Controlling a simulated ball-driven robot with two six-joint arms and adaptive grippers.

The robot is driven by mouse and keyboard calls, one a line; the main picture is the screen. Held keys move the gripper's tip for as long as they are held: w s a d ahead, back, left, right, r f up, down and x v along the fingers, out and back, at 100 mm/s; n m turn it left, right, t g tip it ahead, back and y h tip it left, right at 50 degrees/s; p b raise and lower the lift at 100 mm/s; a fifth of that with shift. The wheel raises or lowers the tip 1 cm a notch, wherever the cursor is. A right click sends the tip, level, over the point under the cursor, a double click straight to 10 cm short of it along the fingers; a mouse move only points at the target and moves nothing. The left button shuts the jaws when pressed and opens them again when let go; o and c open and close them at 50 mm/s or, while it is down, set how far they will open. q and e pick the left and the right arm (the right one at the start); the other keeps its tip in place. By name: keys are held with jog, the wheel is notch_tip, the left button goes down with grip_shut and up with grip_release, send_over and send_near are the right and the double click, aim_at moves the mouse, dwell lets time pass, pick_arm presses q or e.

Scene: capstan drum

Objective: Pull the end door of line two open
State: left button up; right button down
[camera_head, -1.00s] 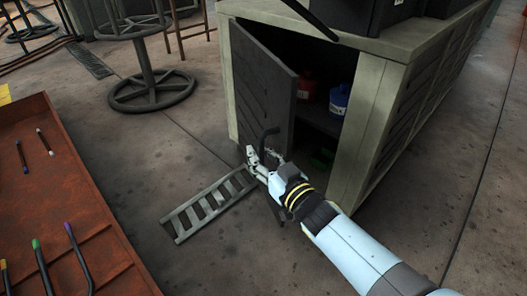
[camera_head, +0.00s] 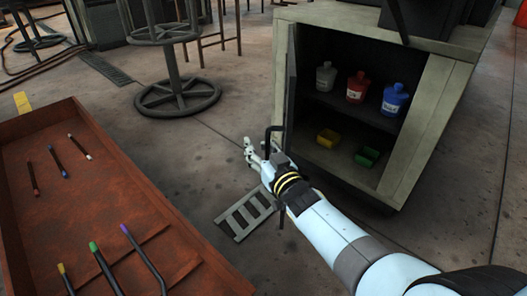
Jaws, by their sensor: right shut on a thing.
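The end door (camera_head: 291,85) of the wood-framed cabinet stands wide open and shows nearly edge-on at the left of the opening. Its dark bar handle (camera_head: 268,138) stands out from the door's outer side. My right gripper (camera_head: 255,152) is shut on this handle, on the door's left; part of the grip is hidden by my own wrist. My left gripper is not in view.
Inside the cabinet (camera_head: 427,125) are grey (camera_head: 326,78), red (camera_head: 357,88) and blue (camera_head: 395,99) bottles above yellow (camera_head: 328,138) and green (camera_head: 367,156) bins. A floor grate (camera_head: 245,215) lies below my gripper. A rusty tray (camera_head: 110,200) with rods stands left.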

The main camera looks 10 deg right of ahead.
jog(key=shift+a, duration=0.2)
jog(key=c, duration=1.6)
grip_release()
jog(key=shift+a, duration=0.1)
